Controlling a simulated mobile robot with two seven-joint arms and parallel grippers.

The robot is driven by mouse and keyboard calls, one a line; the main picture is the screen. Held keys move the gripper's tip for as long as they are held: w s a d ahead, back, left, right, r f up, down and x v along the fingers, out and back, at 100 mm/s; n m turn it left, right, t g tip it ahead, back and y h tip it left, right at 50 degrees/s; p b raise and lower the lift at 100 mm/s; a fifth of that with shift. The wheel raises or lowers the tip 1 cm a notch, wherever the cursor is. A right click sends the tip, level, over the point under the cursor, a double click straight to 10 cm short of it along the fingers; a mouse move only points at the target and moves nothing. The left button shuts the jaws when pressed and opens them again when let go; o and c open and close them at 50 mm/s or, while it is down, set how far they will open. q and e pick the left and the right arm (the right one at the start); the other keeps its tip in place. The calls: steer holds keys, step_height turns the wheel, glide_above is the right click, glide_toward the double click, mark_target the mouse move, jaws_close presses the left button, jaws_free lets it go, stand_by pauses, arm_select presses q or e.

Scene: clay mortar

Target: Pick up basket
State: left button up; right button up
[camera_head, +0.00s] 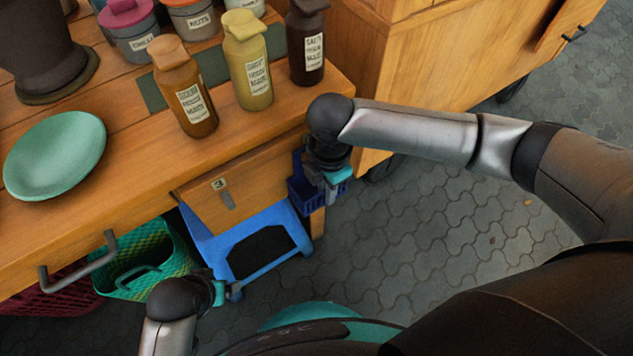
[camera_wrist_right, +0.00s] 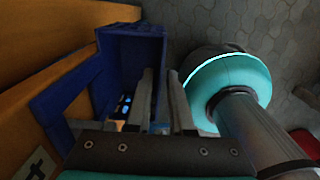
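A green-and-yellow woven basket (camera_head: 150,262) with a handle stands under the counter at the lower left. A dark red basket (camera_head: 58,293) is partly hidden beside it. A small blue basket (camera_head: 303,192) hangs at the counter's front corner and fills the upper left of the right wrist view (camera_wrist_right: 130,55). My right gripper (camera_head: 335,183) is at this blue basket; in the wrist view its fingers (camera_wrist_right: 161,100) are a little apart beside the basket's wall. Whether they touch it is unclear. My left gripper (camera_head: 217,290) is low, just right of the green basket; its fingers are mostly hidden.
The wooden counter (camera_head: 120,180) holds a green plate (camera_head: 55,155), several bottles and jars. A blue folding step (camera_head: 245,250) stands under the drawer (camera_head: 235,185). A metal handle (camera_head: 80,265) juts from the counter's front. Paved floor (camera_head: 420,230) at right is clear.

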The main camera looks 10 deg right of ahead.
jaws_close()
stand_by(1.5)
